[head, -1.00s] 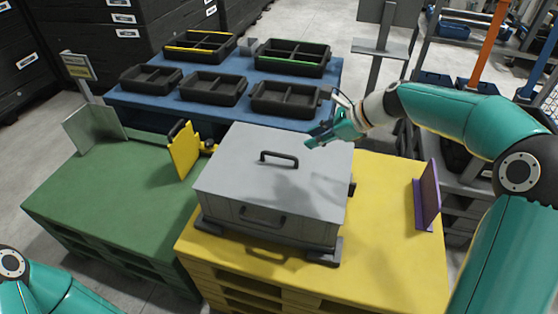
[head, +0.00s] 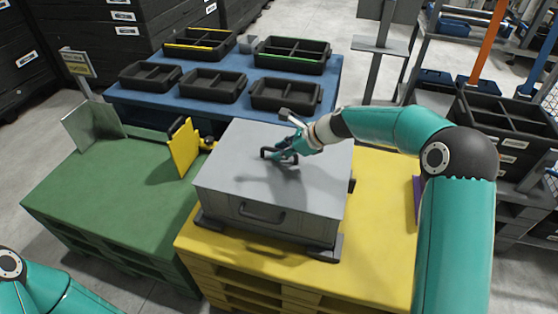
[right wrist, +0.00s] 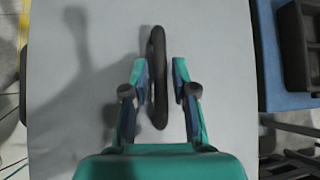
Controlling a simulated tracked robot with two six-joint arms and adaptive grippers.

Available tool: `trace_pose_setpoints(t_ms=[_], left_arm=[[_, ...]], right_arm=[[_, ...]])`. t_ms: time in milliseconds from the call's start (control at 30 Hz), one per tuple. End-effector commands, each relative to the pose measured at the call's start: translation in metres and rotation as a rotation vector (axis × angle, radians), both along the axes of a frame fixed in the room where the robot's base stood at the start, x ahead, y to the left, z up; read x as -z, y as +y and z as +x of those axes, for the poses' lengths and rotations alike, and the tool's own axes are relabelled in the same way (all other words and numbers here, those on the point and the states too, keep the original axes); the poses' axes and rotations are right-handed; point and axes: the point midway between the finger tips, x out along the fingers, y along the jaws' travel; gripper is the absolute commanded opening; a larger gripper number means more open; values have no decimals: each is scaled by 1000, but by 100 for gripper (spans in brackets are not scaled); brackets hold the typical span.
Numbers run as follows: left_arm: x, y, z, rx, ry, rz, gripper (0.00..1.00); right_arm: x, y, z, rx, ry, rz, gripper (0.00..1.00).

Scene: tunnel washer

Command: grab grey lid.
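The grey lid (head: 240,174) lies flat on top of a grey box (head: 262,222) on the yellow pallet table. A black bar handle stands on the lid, partly hidden by my gripper in the head view. The right wrist view shows the handle (right wrist: 158,75) running between the two fingers of my right gripper (right wrist: 162,88). The fingers are apart, with a gap on each side of the handle. In the head view my right gripper (head: 285,153) is at the handle. My left gripper is out of view; only part of my left arm shows at bottom left.
Several black trays (head: 213,86) stand on the blue table behind the box. A yellow upright plate (head: 184,148) stands left of the box, beside the green table (head: 110,192). A purple plate (head: 417,197) stands on the yellow table (head: 375,240), partly behind my right arm.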

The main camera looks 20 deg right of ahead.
Motion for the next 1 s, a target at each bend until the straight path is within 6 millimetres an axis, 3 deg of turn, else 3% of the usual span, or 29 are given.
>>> trace_pose_setpoints(t_ms=[367, 567, 1000], left_arm=[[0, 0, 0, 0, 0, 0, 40], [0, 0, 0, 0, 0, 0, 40], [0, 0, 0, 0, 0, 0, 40]], right_arm=[[11, 8, 8, 1, -1, 0, 27], [11, 8, 8, 1, -1, 0, 0], [9, 8, 9, 0, -2, 0, 0]])
